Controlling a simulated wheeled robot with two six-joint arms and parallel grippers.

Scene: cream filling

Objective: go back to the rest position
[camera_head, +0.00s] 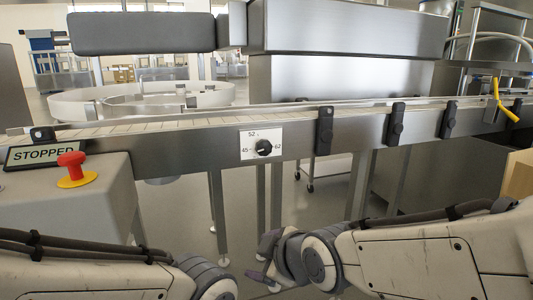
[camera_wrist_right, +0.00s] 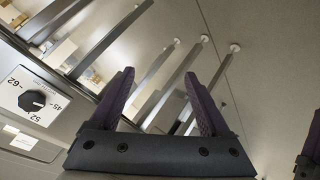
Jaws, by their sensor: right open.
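My right gripper (camera_head: 262,272) hangs in front of the conveyor at the lower middle of the head view, below the dial plate. In the right wrist view my right gripper (camera_wrist_right: 168,105) shows two dark purple fingers spread apart with nothing between them. My left arm comes in from the lower left, and its wrist joint shows at the bottom edge of the head view. The left gripper's fingers are not visible there. Neither arm touches the conveyor in the head view.
A metal conveyor (camera_head: 345,135) crosses the view, with a black dial knob (camera_head: 264,148) on a white plate. At left, a control box (camera_head: 75,212) carries a red button (camera_head: 72,163) and a "STOPPED" sign (camera_head: 45,153). Open floor lies beneath.

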